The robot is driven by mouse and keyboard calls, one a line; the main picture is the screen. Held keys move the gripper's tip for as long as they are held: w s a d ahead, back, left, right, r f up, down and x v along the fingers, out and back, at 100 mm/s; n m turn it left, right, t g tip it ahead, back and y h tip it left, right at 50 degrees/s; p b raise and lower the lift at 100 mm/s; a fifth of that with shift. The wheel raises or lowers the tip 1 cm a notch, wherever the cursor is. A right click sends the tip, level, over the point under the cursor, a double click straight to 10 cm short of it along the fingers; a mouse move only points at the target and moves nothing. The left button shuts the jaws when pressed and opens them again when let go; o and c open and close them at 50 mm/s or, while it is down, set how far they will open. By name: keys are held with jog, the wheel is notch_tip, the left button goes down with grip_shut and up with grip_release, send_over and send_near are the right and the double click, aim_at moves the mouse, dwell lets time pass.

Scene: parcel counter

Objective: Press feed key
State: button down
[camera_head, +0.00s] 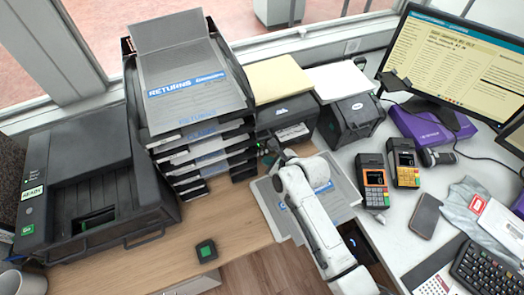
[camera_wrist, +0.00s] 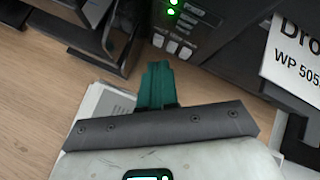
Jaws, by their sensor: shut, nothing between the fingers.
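A dark printer (camera_head: 285,122) stands on the counter behind my gripper, with a white sheet at its front. In the wrist view its control panel (camera_wrist: 192,22) shows two lit green lights and a short row of small grey keys (camera_wrist: 172,46). I cannot read which one is the feed key. My gripper (camera_wrist: 157,66) has its teal fingers shut and empty, with the tips just short of the keys in the picture; contact cannot be told. In the head view my white arm reaches up from below, and the gripper (camera_head: 272,149) is partly hidden at the printer's front left.
A stack of dark trays (camera_head: 205,150) stands close left of the printer. A dark box (camera_head: 348,117) stands to its right. Papers (camera_head: 343,192) lie under my arm. Two card terminals (camera_head: 374,182) stand farther right. The wooden counter at front left is mostly clear.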

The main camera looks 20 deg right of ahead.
jog(key=s+p, duration=0.3)
jog(key=s, duration=0.1)
jog(key=shift+s+r, duration=0.15)
jog(key=shift+s, duration=0.05)
jog(key=shift+s+p, duration=0.65)
jog(key=shift+s, duration=0.2)
